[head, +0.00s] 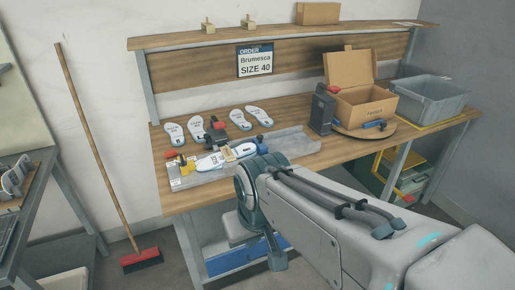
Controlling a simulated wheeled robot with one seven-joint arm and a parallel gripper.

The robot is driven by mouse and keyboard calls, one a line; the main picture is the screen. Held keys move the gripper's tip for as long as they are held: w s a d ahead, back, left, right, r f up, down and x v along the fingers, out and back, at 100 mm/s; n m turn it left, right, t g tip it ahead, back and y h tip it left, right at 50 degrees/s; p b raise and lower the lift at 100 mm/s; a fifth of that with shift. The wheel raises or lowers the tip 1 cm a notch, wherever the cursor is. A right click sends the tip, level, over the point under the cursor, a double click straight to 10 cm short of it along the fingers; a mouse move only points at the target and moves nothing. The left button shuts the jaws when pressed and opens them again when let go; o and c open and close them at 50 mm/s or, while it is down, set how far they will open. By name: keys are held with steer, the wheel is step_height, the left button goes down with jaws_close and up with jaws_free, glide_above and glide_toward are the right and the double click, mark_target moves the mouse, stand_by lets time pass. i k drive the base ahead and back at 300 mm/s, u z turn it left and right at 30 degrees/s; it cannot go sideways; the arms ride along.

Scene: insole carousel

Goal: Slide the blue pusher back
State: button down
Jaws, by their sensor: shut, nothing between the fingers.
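A blue block (263,145), which looks like the blue pusher, stands at the right part of the metal fixture (290,143) on the workbench. A yellow part (184,168) is at the fixture's left end. My arm reaches in from the lower right, its visible end in front of the bench edge. My gripper's fingers cannot be made out.
Several white insoles (197,128) lie at the back of the bench. A black-and-red device (216,130) stands behind the fixture. An open cardboard box (367,104) sits on a round board beside a dark box (322,112). A grey bin (430,94) is at the far right.

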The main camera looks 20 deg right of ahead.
mark_target(262, 149)
steer(key=z, duration=0.7)
steer(key=i, duration=1.15)
steer(key=u, duration=0.15)
steer(key=k, duration=0.5)
steer(key=u, duration=0.7)
steer(key=i, duration=0.6)
steer(key=z, duration=0.5)
